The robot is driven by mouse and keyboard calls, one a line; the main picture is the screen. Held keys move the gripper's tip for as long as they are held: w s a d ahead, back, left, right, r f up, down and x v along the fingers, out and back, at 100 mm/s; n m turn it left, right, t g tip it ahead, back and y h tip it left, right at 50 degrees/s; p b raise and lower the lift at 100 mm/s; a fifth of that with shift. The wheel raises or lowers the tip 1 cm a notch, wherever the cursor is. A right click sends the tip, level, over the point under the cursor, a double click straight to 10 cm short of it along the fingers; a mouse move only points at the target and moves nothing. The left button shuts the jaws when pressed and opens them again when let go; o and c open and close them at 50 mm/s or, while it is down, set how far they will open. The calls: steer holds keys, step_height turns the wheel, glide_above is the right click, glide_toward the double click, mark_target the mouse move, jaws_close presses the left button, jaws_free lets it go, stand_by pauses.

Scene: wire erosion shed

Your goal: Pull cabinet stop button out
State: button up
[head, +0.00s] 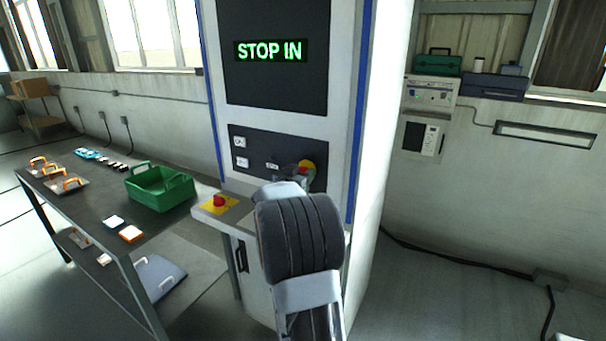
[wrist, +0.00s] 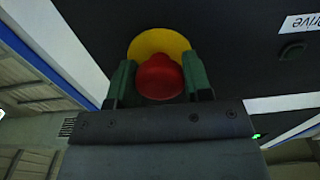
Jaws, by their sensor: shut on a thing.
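The cabinet stop button (wrist: 160,78) is a red mushroom knob on a yellow round plate (wrist: 158,42), on the cabinet's dark front panel. In the wrist view my gripper (wrist: 160,82) has one green finger on each side of the red knob and is shut on it. In the head view my arm hides most of the knob; part of the yellow plate (head: 309,165) shows beside my gripper (head: 303,174). The cabinet's screen (head: 271,50) reads "STOP IN" in green letters.
A second red button (head: 219,201) on a yellow plate sits on the ledge left of my arm. A dark table (head: 110,215) with a green crate (head: 160,203) stands at the left. A cable (head: 450,258) runs over the floor at the right, where the floor is otherwise largely clear.

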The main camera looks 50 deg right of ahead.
steer(key=shift+a, duration=0.5)
steer(key=o, duration=0.9)
steer(key=shift+f, duration=0.1)
steer(key=o, duration=0.3)
steer(key=shift+a, duration=0.2)
steer(key=shift+o, duration=0.5)
steer(key=shift+s+d, duration=0.1)
steer(key=shift+d, duration=0.05)
steer(key=b+v, duration=0.1)
steer(key=v, duration=1.3)
steer(key=shift+b, duration=0.35)
steer(key=shift+d, duration=0.1)
